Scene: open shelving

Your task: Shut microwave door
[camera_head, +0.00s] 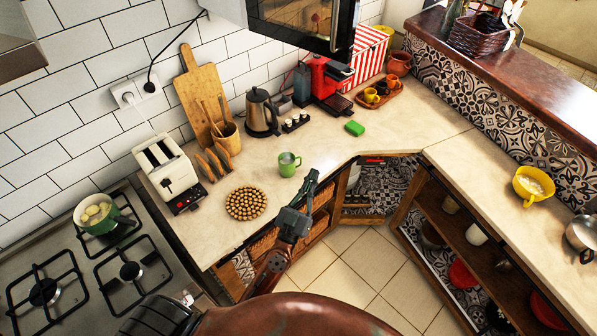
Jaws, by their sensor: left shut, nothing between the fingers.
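The microwave (232,10) is at the top edge of the head view, high against the tiled wall, and is mostly cut off by the frame. Its dark glass door (295,17) with a black frame shows in part. I cannot tell how far the door stands open. My left gripper (311,178) is shut and empty. It appears over the front edge of the counter near the inner corner, right of a green mug, well below the microwave in the picture. My right gripper is not in view.
The counter (330,147) holds a green mug (289,164), kettle (262,112), toaster (166,170), round trivet (246,203) and red coffee machine (326,82). A stove (100,262) is at left. A raised wooden ledge (500,70) runs along the right. Tiled floor (345,268) is clear below.

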